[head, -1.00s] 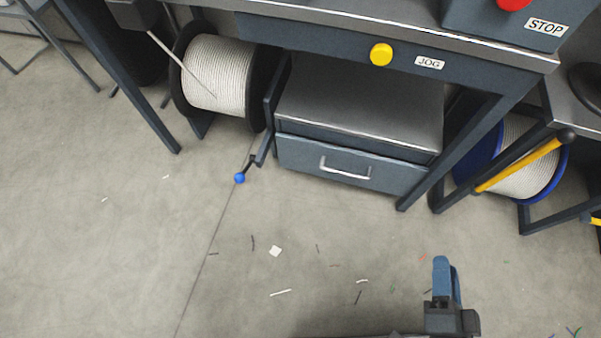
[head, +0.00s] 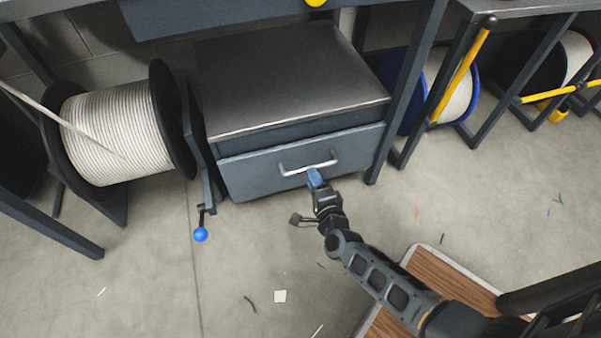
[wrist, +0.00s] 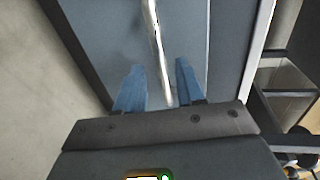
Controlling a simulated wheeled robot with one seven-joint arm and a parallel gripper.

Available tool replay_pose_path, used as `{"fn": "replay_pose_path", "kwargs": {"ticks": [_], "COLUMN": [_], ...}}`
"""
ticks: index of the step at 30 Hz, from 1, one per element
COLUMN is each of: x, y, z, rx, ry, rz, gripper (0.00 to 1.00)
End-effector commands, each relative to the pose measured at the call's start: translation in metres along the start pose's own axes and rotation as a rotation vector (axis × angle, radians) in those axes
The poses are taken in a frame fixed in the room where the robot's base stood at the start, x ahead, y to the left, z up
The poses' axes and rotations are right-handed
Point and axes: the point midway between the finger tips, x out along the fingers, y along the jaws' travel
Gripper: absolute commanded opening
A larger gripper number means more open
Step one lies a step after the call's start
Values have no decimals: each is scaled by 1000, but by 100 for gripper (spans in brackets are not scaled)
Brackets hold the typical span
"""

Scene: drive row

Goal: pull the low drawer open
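The low drawer (head: 250,178) is a blue-grey front in a low cabinet under the bench. It looks shut. Its pale metal bar handle (head: 296,169) runs across the front. My gripper (head: 314,176) is at the handle, just right of its middle, and its fingers overlap the bar from this side. In the wrist view, the two blue fingers of my gripper (wrist: 160,82) stand apart. The handle (wrist: 157,45) runs between them, with a visible gap on each side, and the drawer front (wrist: 100,40) lies behind.
A cable reel (head: 115,135) stands left of the cabinet, with a blue-knobbed lever (head: 200,234) beside it. A dark bench leg (head: 405,95) and a blue-rimmed reel (head: 445,85) stand to the right. The floor before the drawer holds only small scraps.

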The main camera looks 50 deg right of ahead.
Motion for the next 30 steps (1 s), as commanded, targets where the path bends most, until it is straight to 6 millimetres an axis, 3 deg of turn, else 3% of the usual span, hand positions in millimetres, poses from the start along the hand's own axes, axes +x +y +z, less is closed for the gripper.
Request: {"fn": "replay_pose_path", "kwargs": {"ticks": [9, 21, 30], "x": [46, 54, 54], "y": [2, 0, 0], "z": [0, 0, 0], "rx": [-2, -3, -3], "ry": [-1, -1, -2], "rz": [-1, 0, 0], "gripper": [38, 38, 11]}}
